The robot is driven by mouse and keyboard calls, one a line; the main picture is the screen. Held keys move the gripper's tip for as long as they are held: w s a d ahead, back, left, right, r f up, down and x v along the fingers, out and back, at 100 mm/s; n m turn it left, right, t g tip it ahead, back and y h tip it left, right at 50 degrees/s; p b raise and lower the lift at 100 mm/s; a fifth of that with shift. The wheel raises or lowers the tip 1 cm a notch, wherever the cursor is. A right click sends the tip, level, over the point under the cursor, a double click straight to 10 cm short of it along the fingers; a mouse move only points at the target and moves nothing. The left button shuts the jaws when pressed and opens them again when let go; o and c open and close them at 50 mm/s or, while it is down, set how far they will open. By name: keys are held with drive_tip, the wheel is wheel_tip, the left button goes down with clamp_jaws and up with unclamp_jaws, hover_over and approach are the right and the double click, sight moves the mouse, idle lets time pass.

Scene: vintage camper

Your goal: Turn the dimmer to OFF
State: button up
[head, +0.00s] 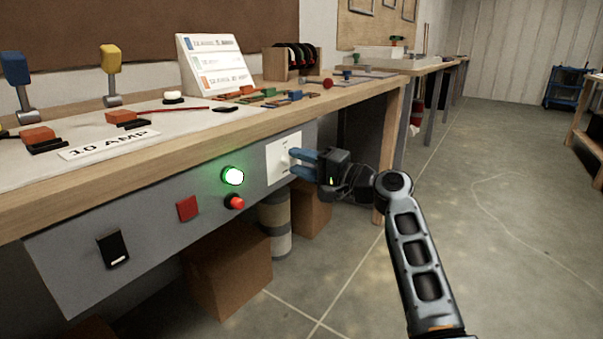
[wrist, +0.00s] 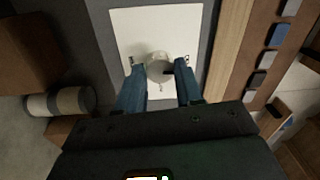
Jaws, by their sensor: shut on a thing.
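The dimmer is a round pale knob (wrist: 159,68) on a white plate (wrist: 135,25), with a dark pointer mark on its right side in the wrist view. In the head view the white plate (head: 279,165) sits at the right end of the grey panel under the bench top. My gripper (wrist: 159,75) has its two blue fingers on either side of the knob, shut on it. In the head view my gripper (head: 291,162) reaches the plate from the right, and its fingers cover part of the knob. The small print on the plate is too blurred to read.
On the same grey panel (head: 75,262) are a lit green lamp (head: 232,176), a red button (head: 235,202), a red square (head: 187,208) and a black rocker switch (head: 113,249). The wooden bench edge (head: 200,145) overhangs above. Cardboard boxes (head: 228,275) stand below. Open floor lies right.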

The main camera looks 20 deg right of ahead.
drive_tip(key=shift+f+n+b, duration=0.1)
drive_tip(key=shift+n+b, duration=0.25)
drive_tip(key=shift+n, duration=0.15)
drive_tip(key=o, duration=1)
drive_tip(key=shift+o, duration=0.2)
drive_tip(key=shift+s, duration=0.1)
drive_tip(key=p+v, duration=0.1)
drive_tip(key=v, duration=0.6)
drive_tip(key=shift+s+d+p, duration=0.25)
drive_tip(key=shift+s+p, duration=0.05)
drive_tip(key=shift+p, duration=0.05)
drive_tip(key=shift+f, duration=0.1)
